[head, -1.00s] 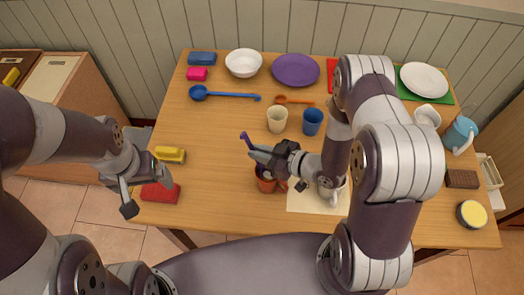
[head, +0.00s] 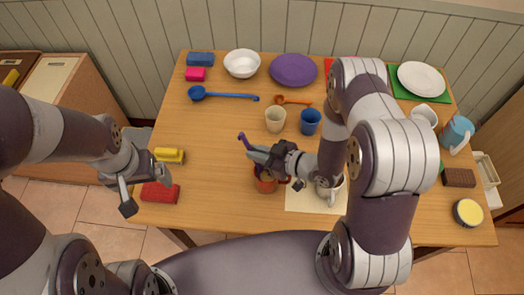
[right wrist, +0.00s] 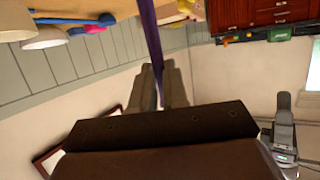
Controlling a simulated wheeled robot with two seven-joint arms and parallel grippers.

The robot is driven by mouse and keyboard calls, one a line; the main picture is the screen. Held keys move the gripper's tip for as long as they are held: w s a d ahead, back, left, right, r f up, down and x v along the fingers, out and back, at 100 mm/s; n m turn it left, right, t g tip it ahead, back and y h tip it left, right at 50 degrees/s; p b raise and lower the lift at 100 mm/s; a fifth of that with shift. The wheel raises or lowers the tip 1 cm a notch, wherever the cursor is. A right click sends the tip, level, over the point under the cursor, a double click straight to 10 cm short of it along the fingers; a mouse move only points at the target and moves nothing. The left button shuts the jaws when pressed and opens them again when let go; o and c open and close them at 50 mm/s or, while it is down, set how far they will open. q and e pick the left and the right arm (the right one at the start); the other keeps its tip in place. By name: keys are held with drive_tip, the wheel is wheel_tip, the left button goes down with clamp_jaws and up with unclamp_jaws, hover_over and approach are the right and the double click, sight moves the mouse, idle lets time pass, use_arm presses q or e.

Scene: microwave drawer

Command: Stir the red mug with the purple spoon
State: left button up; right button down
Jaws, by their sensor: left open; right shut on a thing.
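The red mug (head: 265,184) stands on the wooden table near its front middle, partly covered by my right gripper. My right gripper (head: 250,152) is just above the mug and shut on the purple spoon (head: 242,137). The spoon's upper end sticks up past the fingers, and its lower part goes down toward the mug. Whether its tip touches the mug's inside is hidden. In the right wrist view the purple handle (right wrist: 151,45) runs between the fingers. My left gripper (head: 148,195) is open and empty at the table's left edge, close to a red block.
A cream cup (head: 275,119) and a blue cup (head: 310,122) stand behind the mug. A light mat (head: 300,200) lies to its right. A yellow block (head: 170,156) and red block (head: 160,193) are at left. The table's middle left is clear.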

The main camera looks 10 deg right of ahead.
sight(245, 136)
drive_tip(key=shift+s+d, duration=0.2)
drive_tip(key=shift+d, duration=0.15)
drive_tip(key=shift+d+r, duration=0.1)
drive_tip(key=r+p, duration=0.1)
drive_tip(key=r, duration=0.1)
drive_tip(key=a+r+p, duration=0.1)
drive_tip(key=r+p, duration=0.1)
drive_tip(key=w+r+p, duration=0.1)
drive_tip(key=r+p, duration=0.1)
drive_tip(key=shift+w+a, duration=0.1)
drive_tip(key=shift+a, duration=0.25)
drive_tip(key=shift+w+a+r+p, duration=0.2)
drive_tip(key=shift+a+r+p, duration=0.1)
drive_tip(key=shift+r+p, duration=0.4)
